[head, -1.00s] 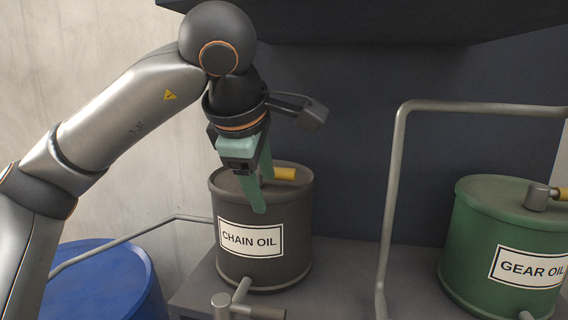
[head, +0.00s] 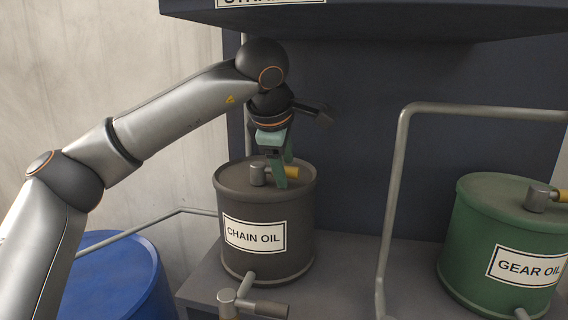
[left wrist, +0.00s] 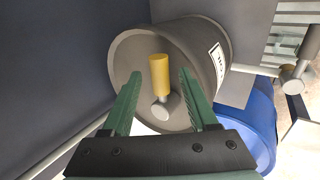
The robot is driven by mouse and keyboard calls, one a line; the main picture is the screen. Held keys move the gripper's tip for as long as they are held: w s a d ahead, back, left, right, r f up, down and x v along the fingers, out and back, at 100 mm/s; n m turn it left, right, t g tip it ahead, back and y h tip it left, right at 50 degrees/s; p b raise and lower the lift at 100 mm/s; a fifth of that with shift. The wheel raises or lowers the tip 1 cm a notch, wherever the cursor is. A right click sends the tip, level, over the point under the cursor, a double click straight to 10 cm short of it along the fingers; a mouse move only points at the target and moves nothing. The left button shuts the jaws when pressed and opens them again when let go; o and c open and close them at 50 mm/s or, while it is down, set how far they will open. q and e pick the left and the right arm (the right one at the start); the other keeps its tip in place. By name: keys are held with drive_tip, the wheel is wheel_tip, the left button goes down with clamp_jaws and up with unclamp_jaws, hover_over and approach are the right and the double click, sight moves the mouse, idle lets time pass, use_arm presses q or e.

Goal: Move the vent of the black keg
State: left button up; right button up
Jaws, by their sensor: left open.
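The black keg (head: 232,207) is a dark grey drum with a CHAIN OIL label (head: 255,235), standing on a grey shelf. On its lid is the vent, a short grey metal stub (head: 258,175) with a yellow handle. In the left wrist view the yellow handle (left wrist: 160,75) and the grey stub (left wrist: 165,107) lie between my open fingers, with a gap on each side. My left gripper (head: 284,170) points down at the lid and hides most of the handle in the head view. It also shows in the left wrist view (left wrist: 160,92). My right gripper is not in view.
A grey tap (head: 250,304) juts out below the keg. A bent grey pipe (head: 394,190) rises to the right, before a green GEAR OIL keg (head: 462,240). A blue drum (head: 110,280) stands at lower left. A dark overhang (head: 400,25) is above.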

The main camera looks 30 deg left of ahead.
use_arm(q)
clamp_jaws()
idle(1.3)
